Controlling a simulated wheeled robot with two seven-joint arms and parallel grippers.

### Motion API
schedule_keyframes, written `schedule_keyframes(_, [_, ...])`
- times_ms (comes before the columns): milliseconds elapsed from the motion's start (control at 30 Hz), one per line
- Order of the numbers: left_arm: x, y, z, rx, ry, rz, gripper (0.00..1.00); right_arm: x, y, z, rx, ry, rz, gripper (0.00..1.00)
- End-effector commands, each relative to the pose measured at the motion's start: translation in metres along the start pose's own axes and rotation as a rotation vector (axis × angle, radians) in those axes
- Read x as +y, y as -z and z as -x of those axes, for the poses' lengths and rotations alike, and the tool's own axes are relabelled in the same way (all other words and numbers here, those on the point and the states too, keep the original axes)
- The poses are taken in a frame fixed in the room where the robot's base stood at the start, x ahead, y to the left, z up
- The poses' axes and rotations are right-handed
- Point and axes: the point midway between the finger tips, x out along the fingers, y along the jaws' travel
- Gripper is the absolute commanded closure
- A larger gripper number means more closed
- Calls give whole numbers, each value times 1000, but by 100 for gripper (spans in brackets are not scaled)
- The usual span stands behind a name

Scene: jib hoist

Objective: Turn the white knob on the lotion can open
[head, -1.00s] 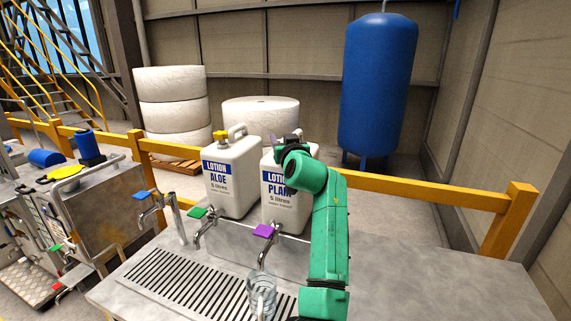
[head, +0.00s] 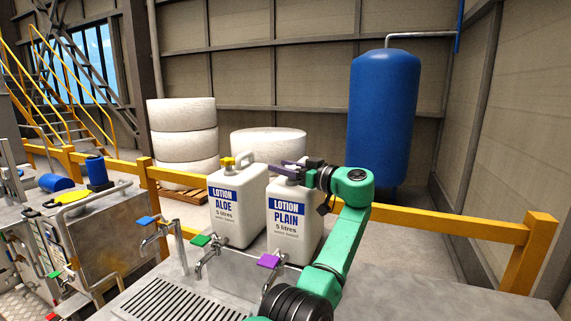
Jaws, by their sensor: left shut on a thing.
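The PLAIN lotion can (head: 288,228) is white with a blue label and stands behind the steel counter's taps. My left gripper (head: 284,168) reaches in from the right over its top, with purple fingers shut on the can's knob. The fingers hide the knob, so I cannot see its colour or how far it is turned. The ALOE lotion can (head: 236,212) stands upright to the left, with a yellow knob (head: 228,163) on top. My right gripper is not in view.
A slotted drain (head: 170,300) lies in the counter. A yellow rail (head: 450,225) runs behind. The counter's right side is clear.

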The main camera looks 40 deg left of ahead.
Motion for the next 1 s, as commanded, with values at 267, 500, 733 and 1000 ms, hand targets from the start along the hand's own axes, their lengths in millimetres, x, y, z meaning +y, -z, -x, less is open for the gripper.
schedule_keyframes(267, [-1, -4, -1, -7, 19, -2, 100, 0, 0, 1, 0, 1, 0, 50])
schedule_keyframes(500, [-1, -4, -1, -7, 19, -4, 37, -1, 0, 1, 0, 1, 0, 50])
schedule_keyframes(733, [-1, -2, 0, -4, 16, -2, 19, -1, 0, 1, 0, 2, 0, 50])
schedule_keyframes(1000, [0, -4, 16, -2, 14, -1, 19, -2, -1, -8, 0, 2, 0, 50])
